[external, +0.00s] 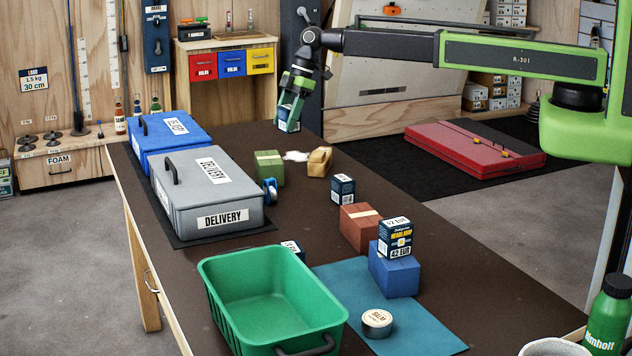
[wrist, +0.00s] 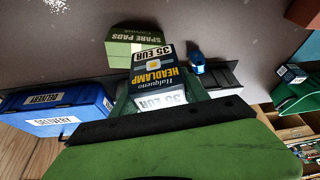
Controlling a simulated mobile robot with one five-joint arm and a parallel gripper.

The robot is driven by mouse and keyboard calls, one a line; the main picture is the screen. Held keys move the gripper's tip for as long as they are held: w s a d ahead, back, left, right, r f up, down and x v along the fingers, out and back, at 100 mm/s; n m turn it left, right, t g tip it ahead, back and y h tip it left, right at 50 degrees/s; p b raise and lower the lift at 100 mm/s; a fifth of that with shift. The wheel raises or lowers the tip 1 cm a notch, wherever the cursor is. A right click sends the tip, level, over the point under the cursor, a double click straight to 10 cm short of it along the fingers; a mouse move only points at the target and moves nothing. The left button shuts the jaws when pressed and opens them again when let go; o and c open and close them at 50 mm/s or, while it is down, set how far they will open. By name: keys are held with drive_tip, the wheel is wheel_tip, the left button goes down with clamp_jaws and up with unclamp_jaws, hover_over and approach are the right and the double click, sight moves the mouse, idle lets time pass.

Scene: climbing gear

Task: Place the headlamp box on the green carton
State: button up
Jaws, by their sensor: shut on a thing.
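My gripper (external: 293,92) is shut on a headlamp box (external: 287,117), a dark blue and white box held in the air above the far end of the table. In the wrist view the held headlamp box (wrist: 155,75) reads "HEADLAMP" and "35 EUR". The green carton (external: 269,168) stands on the table, nearer the external camera than my gripper and slightly left of it, with nothing on top. In the wrist view the green carton (wrist: 138,46) reads "SPARE PADS" and shows beyond the held box, apart from it.
Beside the green carton are a tan object (external: 319,161), a blue roll (external: 270,191) and the grey delivery case (external: 208,188). Another headlamp box (external: 396,238), marked 42 EUR, sits on a blue carton (external: 394,275). A green crate (external: 272,300) stands at the near end.

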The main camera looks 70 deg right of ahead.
drive_tip(key=w+d+r+m+p, duration=0.2)
drive_tip(key=d+r, duration=0.1)
drive_tip(key=d, duration=0.8)
drive_tip(key=b, duration=0.8)
hover_over(260, 158)
drive_tip(key=s+d, duration=0.1)
drive_tip(key=f, duration=0.7)
drive_tip(key=shift+s+d+f, duration=0.1)
drive_tip(key=shift+s+f, duration=0.1)
drive_tip(key=shift+f, duration=0.1)
drive_tip(key=shift+a, duration=0.25)
wheel_tip(260, 158, down, 4)
drive_tip(key=b, duration=0.4)
drive_tip(key=shift+f, duration=0.2)
drive_tip(key=shift+r, duration=0.25)
drive_tip(key=shift+f, duration=0.15)
drive_tip(key=o, duration=1.4)
drive_tip(key=shift+o, duration=0.2)
